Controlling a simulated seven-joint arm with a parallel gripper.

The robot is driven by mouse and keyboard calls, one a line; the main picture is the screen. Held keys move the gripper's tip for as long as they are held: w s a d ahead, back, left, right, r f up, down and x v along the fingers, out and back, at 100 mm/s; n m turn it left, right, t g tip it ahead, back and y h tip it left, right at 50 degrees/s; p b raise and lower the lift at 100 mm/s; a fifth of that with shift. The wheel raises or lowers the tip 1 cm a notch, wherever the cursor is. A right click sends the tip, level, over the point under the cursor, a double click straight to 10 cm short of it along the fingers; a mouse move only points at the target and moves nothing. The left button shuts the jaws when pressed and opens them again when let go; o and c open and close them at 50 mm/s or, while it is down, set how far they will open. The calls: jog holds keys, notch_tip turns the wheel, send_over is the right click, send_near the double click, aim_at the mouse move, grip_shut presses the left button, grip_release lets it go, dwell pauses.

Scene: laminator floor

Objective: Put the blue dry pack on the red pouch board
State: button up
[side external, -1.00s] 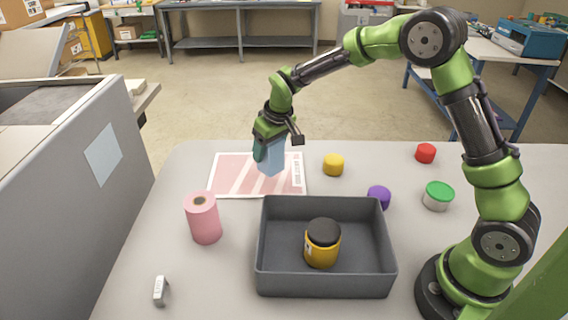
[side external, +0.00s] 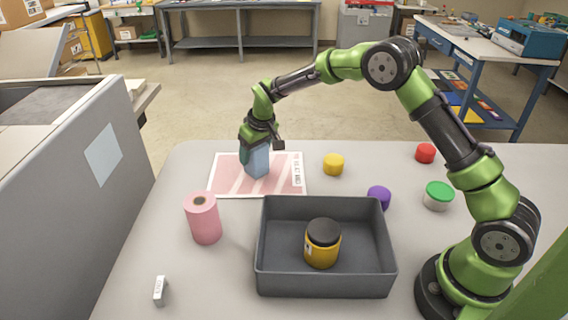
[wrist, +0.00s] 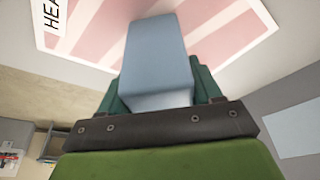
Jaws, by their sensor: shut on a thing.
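The blue dry pack (side external: 257,163) is a pale blue block held upright in my gripper (side external: 257,150). It is over the middle of the red pouch board (side external: 228,182), a flat pink-red striped sheet with a white border on the table. The pack's lower end is at or just above the board; I cannot tell if it touches. In the wrist view the pack (wrist: 155,55) sits between the green fingers, with the striped board (wrist: 225,20) behind it.
A grey bin (side external: 325,285) holding a yellow jar with a black lid (side external: 322,243) stands in front of the board. A pink roll (side external: 203,218) is at left. Yellow (side external: 333,164), purple (side external: 379,197) and red (side external: 425,153) pieces and a green-lidded tub (side external: 438,196) lie at right.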

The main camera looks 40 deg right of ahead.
jog(key=o, duration=1.2)
jog(key=shift+f, duration=0.15)
jog(key=s+r+m+t, duration=0.1)
jog(key=s+r, duration=0.4)
jog(key=r, duration=0.4)
jog(key=s+r, duration=0.6)
jog(key=r, duration=0.4)
jog(key=s+m+t+y, duration=0.2)
jog(key=s+m, duration=0.1)
jog(key=s, duration=2)
jog(key=shift+s+a+r+t, duration=0.35)
jog(key=shift+a+r+t, duration=0.05)
jog(key=shift+r, duration=0.05)
